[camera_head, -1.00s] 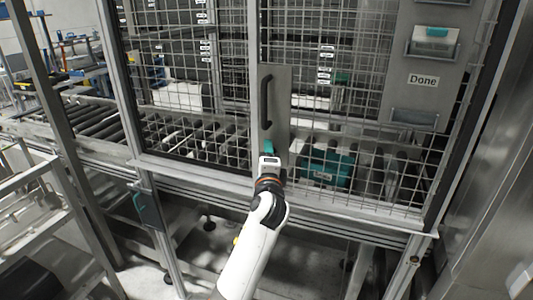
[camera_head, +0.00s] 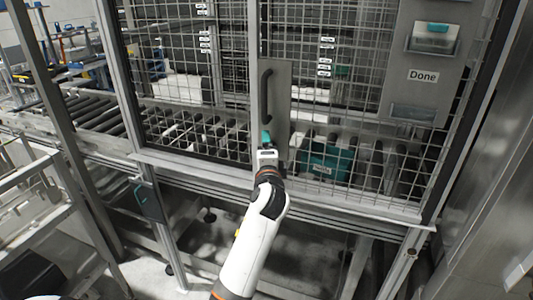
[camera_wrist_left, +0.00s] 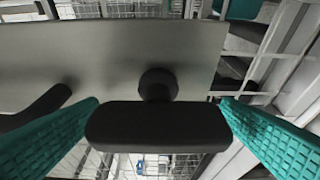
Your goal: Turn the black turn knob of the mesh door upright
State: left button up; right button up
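The black turn knob (camera_wrist_left: 157,125) fills the middle of the left wrist view. It is a thick bar on a round shaft, mounted on a grey plate (camera_wrist_left: 110,50) of the mesh door (camera_head: 190,90). The bar runs across the wrist picture, roughly along the plate's length, in line with the black door handle (camera_wrist_left: 35,108). In the head view my left gripper (camera_head: 266,138) hides the knob, below the handle (camera_head: 265,95). My right gripper is out of view.
Behind the mesh are a roller conveyor (camera_head: 195,130) and a teal crate (camera_head: 325,162). A grey panel with a "Done" label (camera_head: 423,76) is at the upper right. A metal rack (camera_head: 35,185) stands at the left. A frame rail (camera_head: 200,177) runs below the door.

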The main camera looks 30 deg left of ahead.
pick_arm(q)
jog(key=b+v, duration=0.2)
jog(key=v, duration=1)
dwell(0.4)
